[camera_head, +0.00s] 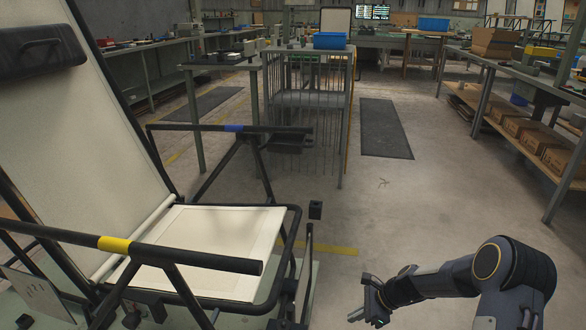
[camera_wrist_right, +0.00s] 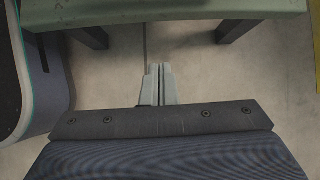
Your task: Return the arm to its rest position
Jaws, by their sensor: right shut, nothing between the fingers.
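My right arm (camera_head: 440,283) reaches in from the lower right in the head view. Its gripper (camera_head: 362,297) hangs over the open floor, to the right of the lounger and apart from it. In the right wrist view the two grey fingers (camera_wrist_right: 161,84) lie together with nothing between them. The folding lounger (camera_head: 215,240) stands at the left, with a cream seat, a raised cream back (camera_head: 75,130) and dark tube frame. Its near armrest has a yellow band (camera_head: 114,244) and its far one a blue band (camera_head: 233,128). My left gripper is not in view.
A green-grey platform edge (camera_head: 320,262) lies under the lounger; a similar edge (camera_wrist_right: 160,12) crosses the top of the wrist view. A wire-sided table with a blue bin (camera_head: 329,40) stands behind. A bench with boxes (camera_head: 495,42) is at right. The floor between (camera_head: 410,200) is clear.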

